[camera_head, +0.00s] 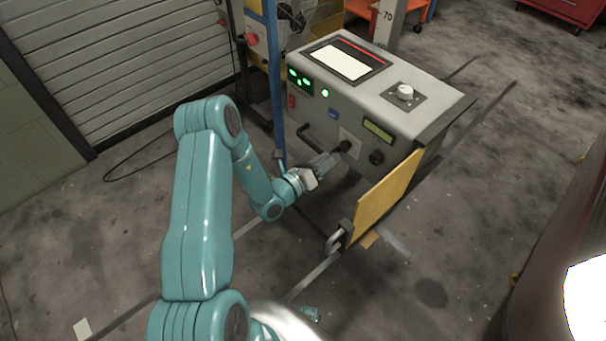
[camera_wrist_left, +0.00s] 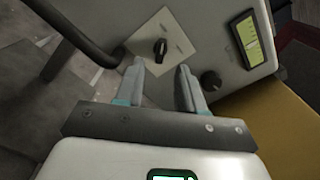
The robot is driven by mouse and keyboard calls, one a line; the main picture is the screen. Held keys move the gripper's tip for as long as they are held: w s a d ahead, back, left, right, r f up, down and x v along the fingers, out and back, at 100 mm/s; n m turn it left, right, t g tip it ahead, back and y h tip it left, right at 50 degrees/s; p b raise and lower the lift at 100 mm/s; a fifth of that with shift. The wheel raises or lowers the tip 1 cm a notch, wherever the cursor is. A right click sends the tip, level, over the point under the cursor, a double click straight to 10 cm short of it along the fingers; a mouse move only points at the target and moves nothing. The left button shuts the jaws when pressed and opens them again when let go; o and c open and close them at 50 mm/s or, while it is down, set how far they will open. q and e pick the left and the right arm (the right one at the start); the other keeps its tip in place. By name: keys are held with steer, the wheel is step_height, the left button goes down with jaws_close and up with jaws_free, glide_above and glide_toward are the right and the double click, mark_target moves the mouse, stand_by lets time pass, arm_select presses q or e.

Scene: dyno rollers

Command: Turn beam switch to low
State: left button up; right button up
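A black rotary switch (camera_wrist_left: 160,48) sits on a pale square plate (camera_wrist_left: 178,37) on the front panel of a grey console. It is likely the beam switch, but I cannot read its label. In the head view the same black switch (camera_head: 345,146) is on the front panel, just beyond my left gripper (camera_head: 329,163). In the left wrist view my left gripper (camera_wrist_left: 160,76) is open, its two fingers apart with nothing between them. The switch lies just ahead of the gap, and I cannot tell whether a finger touches it. My right gripper is not in view.
A second black knob (camera_wrist_left: 210,81) and a yellow-green display (camera_wrist_left: 249,39) are right of the switch. A dark handle bar (camera_wrist_left: 75,32) is left of it. A yellow panel (camera_head: 384,196) juts from the console (camera_head: 430,91) on the right. A white knob (camera_head: 405,92) is on top.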

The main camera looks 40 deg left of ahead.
arm_select(q)
steer(key=s, duration=1.1)
steer(key=shift+s+a, duration=0.3)
steer(key=shift+a, duration=0.15)
steer(key=shift+s, duration=0.1)
